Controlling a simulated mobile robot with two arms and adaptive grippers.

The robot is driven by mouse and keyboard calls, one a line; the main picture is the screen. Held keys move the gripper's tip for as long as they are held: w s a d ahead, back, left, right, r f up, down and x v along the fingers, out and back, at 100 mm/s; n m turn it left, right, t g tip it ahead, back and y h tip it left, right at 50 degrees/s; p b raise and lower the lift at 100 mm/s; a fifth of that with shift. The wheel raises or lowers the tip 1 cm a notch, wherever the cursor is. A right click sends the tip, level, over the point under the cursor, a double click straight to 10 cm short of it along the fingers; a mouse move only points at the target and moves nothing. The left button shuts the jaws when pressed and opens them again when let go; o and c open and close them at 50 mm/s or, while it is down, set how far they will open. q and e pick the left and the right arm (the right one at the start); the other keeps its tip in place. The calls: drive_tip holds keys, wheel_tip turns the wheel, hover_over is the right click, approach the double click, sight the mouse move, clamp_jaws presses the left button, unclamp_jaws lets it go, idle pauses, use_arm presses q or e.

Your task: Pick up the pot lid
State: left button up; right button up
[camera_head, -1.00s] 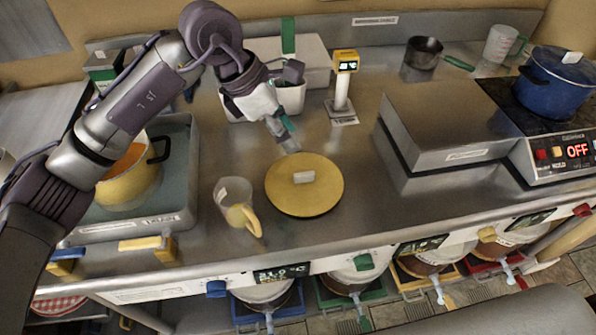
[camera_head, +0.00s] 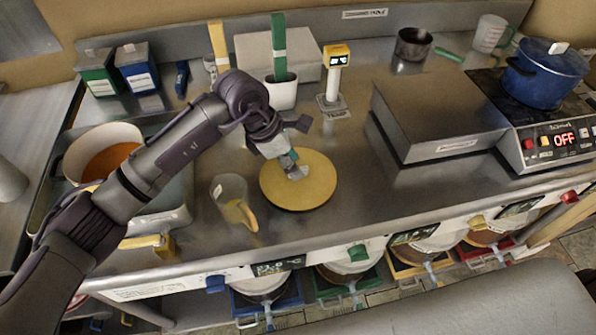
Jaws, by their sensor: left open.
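The pot lid (camera_head: 310,192) is a round yellow disc lying flat on the steel counter, near the middle of the view. Its pale knob is mostly hidden by my left gripper (camera_head: 297,174). My left gripper is open and sits over the middle of the lid, with its fingertips at the knob. I cannot tell whether the fingers touch it. My right gripper is not in view.
A clear jug with a yellow handle (camera_head: 229,195) stands close left of the lid. A sensor post (camera_head: 334,88) and a white cup (camera_head: 281,93) stand behind it. A raised steel block (camera_head: 440,115) is to the right, then a hob with a blue pot (camera_head: 540,80).

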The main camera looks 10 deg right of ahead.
use_arm(q)
drive_tip(key=shift+x, duration=0.95)
drive_tip(key=shift+d, duration=0.1)
clamp_jaws()
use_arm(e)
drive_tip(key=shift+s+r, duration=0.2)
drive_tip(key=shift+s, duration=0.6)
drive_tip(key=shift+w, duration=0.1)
